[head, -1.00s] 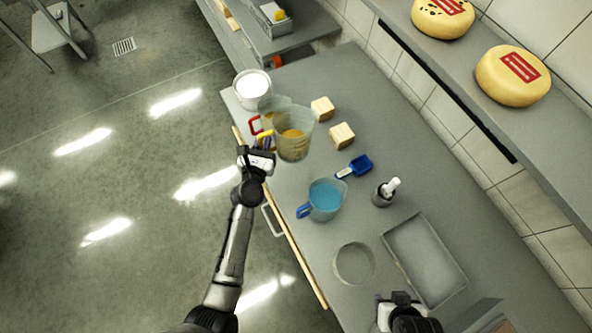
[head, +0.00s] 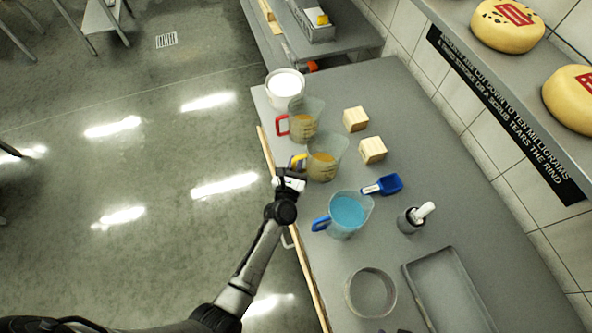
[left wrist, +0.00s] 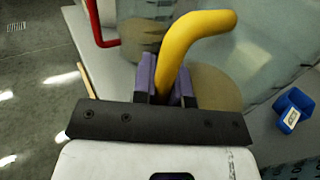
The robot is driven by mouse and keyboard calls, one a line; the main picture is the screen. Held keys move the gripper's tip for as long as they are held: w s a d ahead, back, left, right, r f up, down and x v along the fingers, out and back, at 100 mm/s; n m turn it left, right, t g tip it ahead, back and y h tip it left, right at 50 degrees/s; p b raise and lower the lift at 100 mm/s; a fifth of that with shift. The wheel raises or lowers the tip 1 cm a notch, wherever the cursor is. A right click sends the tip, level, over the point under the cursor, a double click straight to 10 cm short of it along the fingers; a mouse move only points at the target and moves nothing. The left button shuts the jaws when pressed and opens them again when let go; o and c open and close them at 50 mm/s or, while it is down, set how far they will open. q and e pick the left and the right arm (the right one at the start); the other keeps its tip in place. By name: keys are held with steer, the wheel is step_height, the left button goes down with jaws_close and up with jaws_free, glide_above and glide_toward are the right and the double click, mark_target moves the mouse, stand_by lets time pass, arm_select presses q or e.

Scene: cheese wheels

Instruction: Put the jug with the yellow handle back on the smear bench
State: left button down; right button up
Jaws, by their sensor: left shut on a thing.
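The clear jug with amber contents (head: 328,158) is upright at the grey bench (head: 345,83), near its left edge. Its yellow handle (left wrist: 190,40) fills the middle of the left wrist view. My left gripper (head: 298,163) is shut on this handle, with a purple finger on either side (left wrist: 165,82). I cannot tell for sure whether the jug's base touches the bench. A red-handled jug (head: 304,122) stands just behind it. A blue-handled jug (head: 348,213) with blue liquid stands in front. My right gripper is out of view.
A white tub (head: 285,85) stands at the bench's far corner. Cheese wheels (head: 507,25) sit on the shelf.

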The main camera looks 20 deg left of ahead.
arm_select(q)
step_height(320, 180, down, 3)
steer(key=shift+f+b, duration=0.1)
steer(key=shift+b, duration=1.05)
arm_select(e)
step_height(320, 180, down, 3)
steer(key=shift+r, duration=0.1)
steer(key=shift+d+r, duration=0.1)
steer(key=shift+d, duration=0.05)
arm_select(q)
steer(key=shift+f, duration=0.1)
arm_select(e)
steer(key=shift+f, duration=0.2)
arm_select(q)
steer(key=c, duration=1.1)
jaws_free()
steer(key=shift+c, duration=0.2)
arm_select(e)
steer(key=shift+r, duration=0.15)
